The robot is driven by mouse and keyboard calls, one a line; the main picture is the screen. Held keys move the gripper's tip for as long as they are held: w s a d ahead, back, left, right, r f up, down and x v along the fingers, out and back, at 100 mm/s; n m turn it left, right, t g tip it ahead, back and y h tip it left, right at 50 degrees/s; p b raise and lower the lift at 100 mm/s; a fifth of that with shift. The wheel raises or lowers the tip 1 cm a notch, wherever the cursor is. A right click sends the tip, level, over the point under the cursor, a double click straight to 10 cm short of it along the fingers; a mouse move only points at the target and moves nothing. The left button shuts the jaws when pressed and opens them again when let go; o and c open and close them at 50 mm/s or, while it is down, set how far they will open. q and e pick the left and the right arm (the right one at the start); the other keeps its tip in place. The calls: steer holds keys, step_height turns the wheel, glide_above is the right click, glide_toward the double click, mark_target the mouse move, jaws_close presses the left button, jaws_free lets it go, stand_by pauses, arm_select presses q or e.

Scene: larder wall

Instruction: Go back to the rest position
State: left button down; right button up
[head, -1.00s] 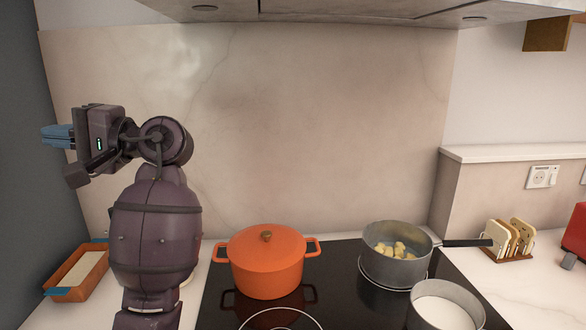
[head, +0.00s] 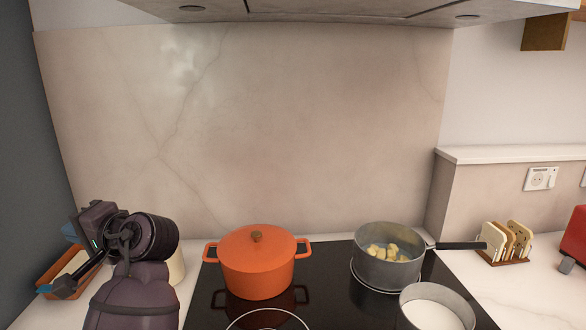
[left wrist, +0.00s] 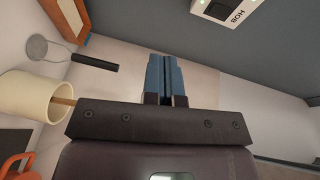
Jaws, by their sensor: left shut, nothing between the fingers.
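My left gripper (head: 70,232) is low at the left of the head view, in front of the orange-brown tray. Its blue fingers are mostly hidden behind its own dark body there. In the left wrist view the blue fingers (left wrist: 165,76) are together, with nothing between them. My right gripper is in neither view.
An orange lidded pot (head: 257,265) and a grey pan (head: 385,270) with yellowish pieces stand on the black hob. A second pan (head: 408,305) is in front. The tray (head: 48,276) and a cream pot (left wrist: 20,97) are near my left arm. A dark wall (head: 28,150) borders the left.

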arm_select(q)
steer(key=s+d+f+m+t+h, duration=0.1)
steer(key=s+f+h, duration=0.35)
steer(key=f, duration=0.55)
steer(key=s+d+f+t+h, duration=0.1)
steer(key=s+f+h, duration=0.3)
steer(key=f, duration=0.7)
steer(key=s+d+f+n+g+h, duration=0.1)
steer(key=s+d+f+h, duration=0.35)
steer(key=s, duration=0.55)
steer(key=s+d+f+n+g+h, duration=0.1)
steer(key=s+d+f+h, duration=0.25)
steer(key=s+f, duration=0.45)
steer(key=w+f+t, duration=0.6)
steer(key=f+t, duration=0.1)
steer(key=shift+d+f+t, duration=0.3)
steer(key=shift+f+t, duration=0.1)
steer(key=shift+w, duration=0.1)
